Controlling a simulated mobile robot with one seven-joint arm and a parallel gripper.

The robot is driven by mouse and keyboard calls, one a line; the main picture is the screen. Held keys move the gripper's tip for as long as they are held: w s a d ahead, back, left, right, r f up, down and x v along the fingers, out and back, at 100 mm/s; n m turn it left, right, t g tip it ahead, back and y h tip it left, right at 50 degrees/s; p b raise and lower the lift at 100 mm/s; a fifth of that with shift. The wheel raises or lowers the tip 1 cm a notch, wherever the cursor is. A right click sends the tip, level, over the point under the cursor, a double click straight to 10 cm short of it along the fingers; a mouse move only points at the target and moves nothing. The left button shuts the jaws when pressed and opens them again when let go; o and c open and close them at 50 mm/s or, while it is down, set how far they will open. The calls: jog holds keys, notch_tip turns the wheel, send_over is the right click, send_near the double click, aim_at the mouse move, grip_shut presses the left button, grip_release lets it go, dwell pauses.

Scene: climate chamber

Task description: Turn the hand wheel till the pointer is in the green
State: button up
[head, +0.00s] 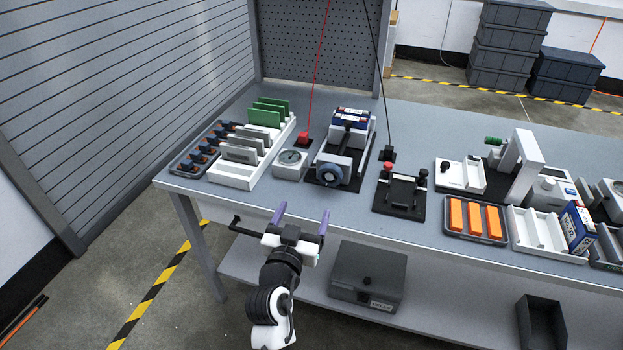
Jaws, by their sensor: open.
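The hand wheel (330,174) is a blue-grey round wheel on the front of a white and black device (335,148) near the front edge of the bench. A small grey box with a round dial (291,157) stands just left of it. The dial's pointer and any green zone are too small to read. My gripper (301,212) has two purple fingers spread apart with nothing between them. It is in front of the bench edge, below and left of the wheel, and apart from it.
A white rack with green and grey plates (232,174) stands left of the dial. A black fixture (400,193) stands right of the wheel device, and a tray of orange blocks (474,220) lies further right. Red and black cords hang over the bench (440,130). A grey box (368,274) is on the lower shelf.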

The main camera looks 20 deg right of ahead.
aim_at(329, 179)
jog(key=shift+g+h, duration=0.3)
jog(key=shift+g, duration=0.1)
jog(key=p+x, duration=0.1)
jog(key=x, duration=0.3)
jog(key=d+f+p+x, duration=0.1)
jog(key=p+x, duration=0.1)
jog(key=x, duration=0.3)
jog(key=s+p+x, duration=0.1)
jog(key=x, duration=0.4)
jog(key=shift+d+f, duration=0.15)
jog(key=shift+d, duration=0.1)
jog(key=shift+c, duration=0.5)
